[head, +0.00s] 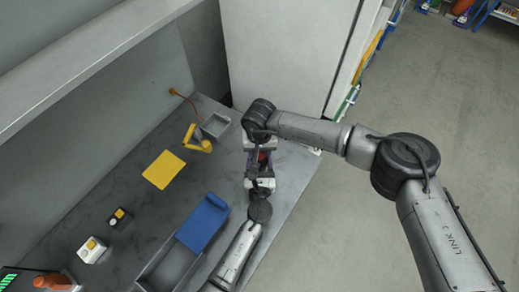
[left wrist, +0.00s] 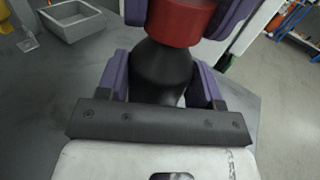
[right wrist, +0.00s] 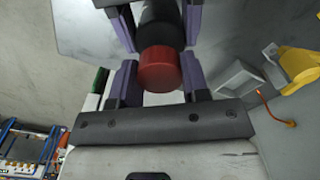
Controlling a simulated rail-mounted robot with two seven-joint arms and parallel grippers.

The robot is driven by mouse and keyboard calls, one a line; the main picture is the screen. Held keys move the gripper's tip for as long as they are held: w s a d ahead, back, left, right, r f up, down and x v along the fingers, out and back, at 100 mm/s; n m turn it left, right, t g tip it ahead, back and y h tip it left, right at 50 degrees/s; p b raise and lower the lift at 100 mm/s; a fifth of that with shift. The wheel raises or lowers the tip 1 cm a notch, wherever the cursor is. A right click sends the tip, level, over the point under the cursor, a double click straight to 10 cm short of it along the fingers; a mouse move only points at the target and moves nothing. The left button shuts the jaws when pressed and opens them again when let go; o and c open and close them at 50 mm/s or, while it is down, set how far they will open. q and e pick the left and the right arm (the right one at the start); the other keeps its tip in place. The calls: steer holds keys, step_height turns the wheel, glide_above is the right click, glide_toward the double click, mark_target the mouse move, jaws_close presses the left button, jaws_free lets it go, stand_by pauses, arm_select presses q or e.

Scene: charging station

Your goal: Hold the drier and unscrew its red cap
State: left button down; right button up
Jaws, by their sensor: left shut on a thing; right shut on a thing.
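The drier has a black body (left wrist: 163,72) and a red cap (left wrist: 182,22). My left gripper (left wrist: 162,68) is shut on the black body. My right gripper (right wrist: 161,75) is shut on the red cap (right wrist: 159,70), with purple fingers on both sides of it. The two grippers face each other, with the drier in line between them. In the head view the drier shows only as a small red and dark patch (head: 263,157), mostly hidden by the grippers. The cap sits against the body; I cannot tell how far it is turned.
A grey open tray (head: 215,125) and a yellow tool (head: 197,139) lie behind on the table. A yellow sheet (head: 163,169) lies to the left. A grey bin with a blue part (head: 203,222) stands front left of the grippers. The table's right edge is close.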

steer(key=shift+r, duration=0.3)
stand_by(0.4)
steer(key=shift+r, duration=0.75)
steer(key=shift+r, duration=0.15)
steer(key=shift+r, duration=1.95)
arm_select(q)
steer(key=shift+c, duration=0.9)
jaws_free()
steer(key=shift+s, duration=0.15)
